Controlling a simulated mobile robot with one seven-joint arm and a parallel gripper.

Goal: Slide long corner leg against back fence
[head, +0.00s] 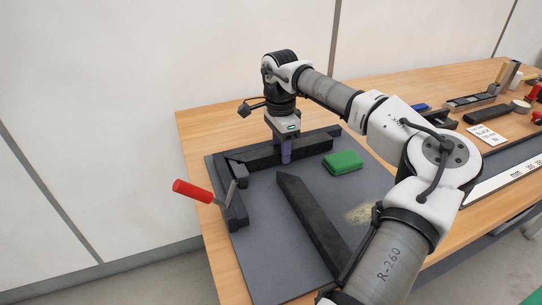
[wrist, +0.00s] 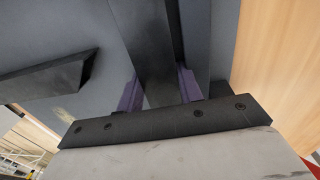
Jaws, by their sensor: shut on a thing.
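A long dark leg (head: 258,157) lies along the back of the dark grey board (head: 252,205). My gripper (head: 286,156) points down at it and is shut on it; the wrist view shows the leg (wrist: 150,50) between the two purple fingers. The back fence (wrist: 196,45) appears as a strip beside the leg, with a dark band between them. I cannot tell whether leg and fence touch. A second dark leg (head: 312,222) with an angled end lies loose across the board, and it shows at left in the wrist view (wrist: 45,82).
A red-handled clamp (head: 192,190) stands at the board's left edge by the side fence (head: 232,207). A green block (head: 343,161) lies right of my gripper. A steel rule (head: 505,178), label card and small tools lie on the wooden bench at right.

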